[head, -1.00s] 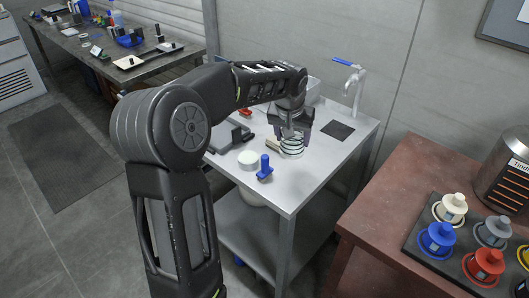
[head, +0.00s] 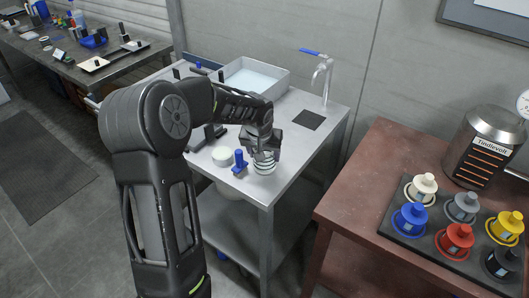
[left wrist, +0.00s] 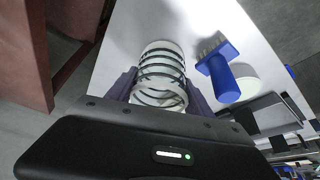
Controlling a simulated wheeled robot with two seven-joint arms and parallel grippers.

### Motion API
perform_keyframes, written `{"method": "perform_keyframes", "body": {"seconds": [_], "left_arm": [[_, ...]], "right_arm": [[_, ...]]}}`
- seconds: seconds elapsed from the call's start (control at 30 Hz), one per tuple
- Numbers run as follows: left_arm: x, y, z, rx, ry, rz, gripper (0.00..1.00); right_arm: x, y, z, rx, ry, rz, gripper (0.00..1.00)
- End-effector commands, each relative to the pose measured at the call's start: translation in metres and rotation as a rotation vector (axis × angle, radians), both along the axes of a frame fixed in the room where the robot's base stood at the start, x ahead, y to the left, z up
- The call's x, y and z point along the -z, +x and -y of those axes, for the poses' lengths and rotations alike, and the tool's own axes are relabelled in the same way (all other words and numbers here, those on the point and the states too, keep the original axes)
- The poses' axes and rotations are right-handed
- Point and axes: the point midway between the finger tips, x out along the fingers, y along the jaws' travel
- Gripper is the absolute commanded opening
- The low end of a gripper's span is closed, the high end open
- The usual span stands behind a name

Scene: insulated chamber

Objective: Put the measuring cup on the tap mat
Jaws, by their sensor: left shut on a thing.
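The measuring cup (head: 264,167) is clear with dark rings and a pale rim. My left gripper (head: 262,150) is shut on it near the front corner of the steel table. The left wrist view shows the cup (left wrist: 160,72) between the two fingers (left wrist: 160,90). I cannot tell whether its base touches the table. The tap mat (head: 308,120) is a dark, bare square below the tap (head: 322,75), behind and right of the cup. My right gripper is not in view.
A blue-handled brush (head: 240,161) and a round white dish (head: 223,154) stand left of the cup; both also show in the wrist view. A white basin (head: 286,82) is at the back. The tabletop between cup and mat looks clear.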

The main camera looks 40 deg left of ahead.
Motion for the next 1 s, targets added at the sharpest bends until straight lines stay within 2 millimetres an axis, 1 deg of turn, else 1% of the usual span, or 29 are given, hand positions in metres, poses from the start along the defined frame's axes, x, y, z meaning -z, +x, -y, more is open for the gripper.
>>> {"method": "perform_keyframes", "body": {"seconds": [0.23,0.37,0.4,0.63,0.87,1.0], "left_arm": [[0.0008,0.0003,0.0001,0.0,0.0,0.001,0.2],[0.0057,0.0002,0.0001,0.0,0.0,0.001,0.2],[0.0038,0.0002,0.0,0.0,0.0,0.001,0.62],[0.0035,0.0001,0.0002,0.0,0.0,0.001,0.81],[0.0034,0.0002,0.0002,0.0,0.0,0.001,0.82],[-0.0012,0.0002,0.0002,0.0,0.0,0.001,0.82]], "right_arm": [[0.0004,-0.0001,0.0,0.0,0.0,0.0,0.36],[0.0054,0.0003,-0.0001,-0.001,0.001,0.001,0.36],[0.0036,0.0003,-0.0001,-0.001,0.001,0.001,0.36],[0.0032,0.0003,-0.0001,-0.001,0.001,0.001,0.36],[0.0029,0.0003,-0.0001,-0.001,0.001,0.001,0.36],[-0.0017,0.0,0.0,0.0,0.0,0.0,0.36]]}}
